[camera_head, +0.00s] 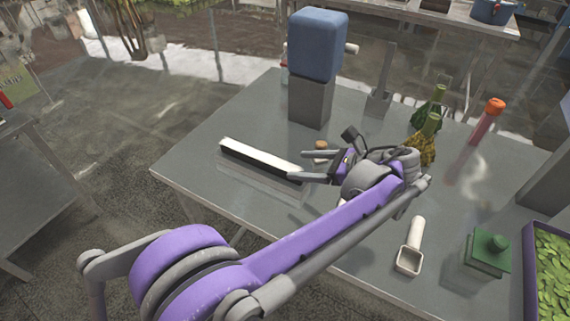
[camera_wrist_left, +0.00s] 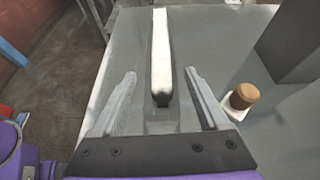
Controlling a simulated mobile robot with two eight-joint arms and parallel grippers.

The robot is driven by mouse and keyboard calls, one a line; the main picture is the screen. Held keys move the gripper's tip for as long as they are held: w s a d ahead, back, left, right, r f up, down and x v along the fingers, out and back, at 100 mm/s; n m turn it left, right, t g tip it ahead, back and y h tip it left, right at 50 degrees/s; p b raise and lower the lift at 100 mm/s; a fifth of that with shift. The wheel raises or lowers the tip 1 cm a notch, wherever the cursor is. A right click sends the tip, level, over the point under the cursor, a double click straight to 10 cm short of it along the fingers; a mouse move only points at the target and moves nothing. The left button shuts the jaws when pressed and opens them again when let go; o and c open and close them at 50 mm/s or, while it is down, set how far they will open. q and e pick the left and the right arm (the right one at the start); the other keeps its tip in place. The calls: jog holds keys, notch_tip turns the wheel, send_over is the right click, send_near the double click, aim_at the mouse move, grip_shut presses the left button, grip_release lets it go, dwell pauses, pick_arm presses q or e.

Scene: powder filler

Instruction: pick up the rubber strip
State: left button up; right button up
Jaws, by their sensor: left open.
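The rubber strip (camera_head: 262,161) is a long bar, white on top with a black side, lying flat on the grey table (camera_head: 215,190) near its left part. It also shows in the left wrist view (camera_wrist_left: 161,52), running away from me. My left gripper (camera_head: 302,167) is open at the strip's near right end. In the left wrist view the fingers (camera_wrist_left: 160,76) stand apart on either side of the strip's near end, with gaps on both sides. The gripper holds nothing. My right gripper is not in view.
A small corked container (camera_wrist_left: 243,100) stands just right of the right finger. A grey block with a blue top (camera_head: 317,45) stands behind.

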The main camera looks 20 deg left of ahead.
aim_at(279, 163)
pick_arm(q)
jog(key=shift+y, duration=0.3)
jog(key=x, duration=0.4)
jog(key=shift+w+a+f, duration=0.2)
jog(key=shift+w, duration=0.15)
jog(key=shift+m, duration=0.3)
jog(key=x, duration=0.5)
jog(key=shift+s+a+f, duration=0.1)
jog(key=shift+s+f, duration=0.05)
jog(key=shift+s, duration=0.1)
grip_shut()
